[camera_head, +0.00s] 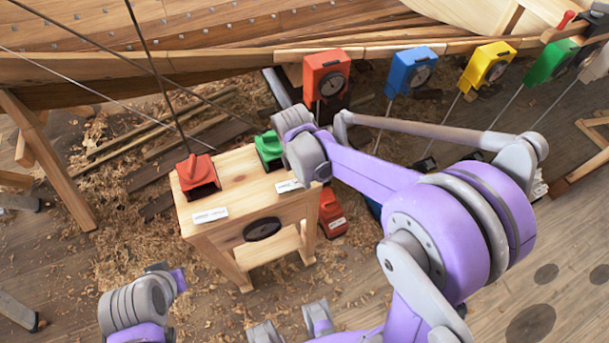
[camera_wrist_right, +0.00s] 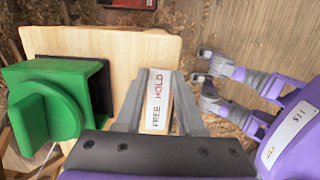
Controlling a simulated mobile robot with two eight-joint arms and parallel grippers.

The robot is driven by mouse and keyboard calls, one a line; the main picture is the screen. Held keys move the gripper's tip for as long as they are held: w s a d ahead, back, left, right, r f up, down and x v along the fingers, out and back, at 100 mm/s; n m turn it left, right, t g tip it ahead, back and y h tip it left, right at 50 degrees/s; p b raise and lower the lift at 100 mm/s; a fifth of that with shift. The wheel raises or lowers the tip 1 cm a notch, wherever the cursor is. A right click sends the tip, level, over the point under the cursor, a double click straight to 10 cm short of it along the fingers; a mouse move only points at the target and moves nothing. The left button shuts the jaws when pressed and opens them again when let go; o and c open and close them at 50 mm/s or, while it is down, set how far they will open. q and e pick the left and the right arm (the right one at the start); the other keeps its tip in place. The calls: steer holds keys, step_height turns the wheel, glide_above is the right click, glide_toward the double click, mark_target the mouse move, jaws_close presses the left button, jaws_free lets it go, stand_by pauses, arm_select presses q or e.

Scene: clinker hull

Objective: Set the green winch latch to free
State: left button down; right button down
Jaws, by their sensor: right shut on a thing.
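The green winch (camera_head: 269,149) stands on the right part of a small wooden bench (camera_head: 240,160); in the right wrist view the green winch (camera_wrist_right: 45,105) is at the left. A white plate marked FREE and HOLD (camera_wrist_right: 157,95) lies between the fingers of my right gripper (camera_wrist_right: 155,98). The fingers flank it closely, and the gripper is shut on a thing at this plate. Which part the tips grip is hard to see. In the head view my right wrist hides the fingers. A joint of my left arm shows at lower left, but its gripper fingers do not.
A red winch (camera_head: 197,177) with its own label (camera_head: 210,215) stands on the bench's left part. Ropes rise past it towards the hull (camera_head: 180,65). Red (camera_head: 326,75), blue (camera_head: 411,70) and yellow (camera_head: 487,66) boxes line the hull edge. Shavings cover the floor.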

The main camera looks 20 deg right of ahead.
mark_target(281, 187)
steer(key=shift+a+r+h+b, duration=0.25)
steer(key=shift+h+b, duration=0.1)
steer(key=shift+h, duration=0.4)
steer(key=shift+a+r+h+b, duration=0.1)
steer(key=shift+a+h+b, duration=0.1)
steer(key=shift+h+b, duration=0.35)
steer(key=shift+a+r+h+b, duration=0.2)
steer(key=shift+a+h, duration=0.05)
steer(key=shift+h, duration=0.65)
steer(key=c, duration=0.5)
jaws_free()
steer(key=shift+r, duration=0.1)
steer(key=v, duration=1)
steer(key=shift+s+a+r+p, duration=0.15)
steer(key=shift+a+r+p, duration=0.15)
steer(key=shift+p, duration=0.05)
